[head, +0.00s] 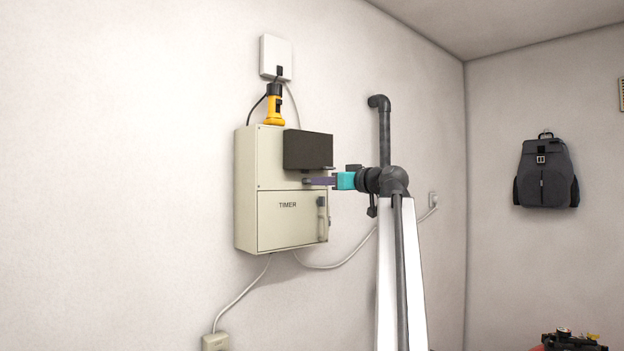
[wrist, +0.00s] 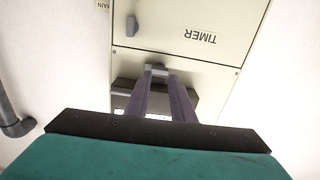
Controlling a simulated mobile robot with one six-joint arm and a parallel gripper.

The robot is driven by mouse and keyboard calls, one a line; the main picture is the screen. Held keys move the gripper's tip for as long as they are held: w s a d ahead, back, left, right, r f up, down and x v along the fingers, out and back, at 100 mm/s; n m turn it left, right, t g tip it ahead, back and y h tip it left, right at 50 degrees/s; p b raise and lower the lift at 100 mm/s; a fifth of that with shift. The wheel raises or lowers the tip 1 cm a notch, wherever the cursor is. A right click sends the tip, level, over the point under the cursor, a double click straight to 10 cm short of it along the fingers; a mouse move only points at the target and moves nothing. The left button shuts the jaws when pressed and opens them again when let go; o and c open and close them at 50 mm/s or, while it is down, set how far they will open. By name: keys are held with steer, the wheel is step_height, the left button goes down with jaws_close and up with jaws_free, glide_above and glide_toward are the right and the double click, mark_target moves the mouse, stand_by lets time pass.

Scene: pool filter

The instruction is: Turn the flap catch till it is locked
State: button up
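The beige TIMER box (head: 247,190) hangs on the wall. A dark flap (head: 308,150) stands out from its upper front; part of it shows behind my fingers in the wrist view (wrist: 128,90). A small grey piece, seemingly the flap catch (wrist: 157,69), lies just below the flap near the panel seam. My gripper (head: 308,181) reaches in from the right, under the flap. In the wrist view its two purple fingers (wrist: 160,72) are apart, with their tips at the grey piece. I cannot tell whether they press on it. The catch's turn angle is unclear.
The lower TIMER door has a grey handle (head: 322,222), close below my gripper. A yellow torch (head: 274,108) stands on the box top. A dark pipe (head: 385,125) runs up the wall to the right. Cables hang below the box.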

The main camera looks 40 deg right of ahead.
mark_target(307, 179)
steer(key=shift+w, duration=0.1)
steer(key=w+b, duration=0.1)
steer(key=w, duration=0.1)
steer(key=shift+w+d+r+b, duration=0.1)
steer(key=shift+w+d+b, duration=0.05)
steer(key=shift+w+b, duration=0.2)
stand_by(0.5)
steer(key=shift+w+r, duration=0.15)
steer(key=shift+r, duration=0.05)
stand_by(0.3)
steer(key=shift+b, duration=0.3)
stand_by(0.4)
steer(key=shift+c, duration=0.5)
steer(key=shift+a, duration=0.25)
jaws_close()
steer(key=shift+f, duration=0.15)
